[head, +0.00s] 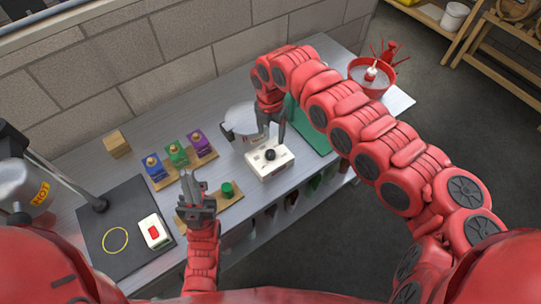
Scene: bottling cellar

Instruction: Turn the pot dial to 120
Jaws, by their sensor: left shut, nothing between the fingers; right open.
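A white box (263,165) with a round black dial (270,154) on top stands near the front edge of the metal bench. The markings on the dial are too small to read. A metal pot (241,119) sits right behind the box, partly hidden by my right gripper. My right gripper (273,137) is open and points down just above and behind the black dial, with nothing between its fingers. I cannot tell whether it touches the dial. My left gripper (192,180) is shut and empty, left of the white box, with its fingers pointing away from me.
Blue (154,168), green (177,154) and purple (196,141) blocks sit on wooden bases. A green knob (227,190) is beside my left gripper. A black mat (107,207) with a red-and-white switch (154,231) lies left. A red bowl (372,78) stands far right.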

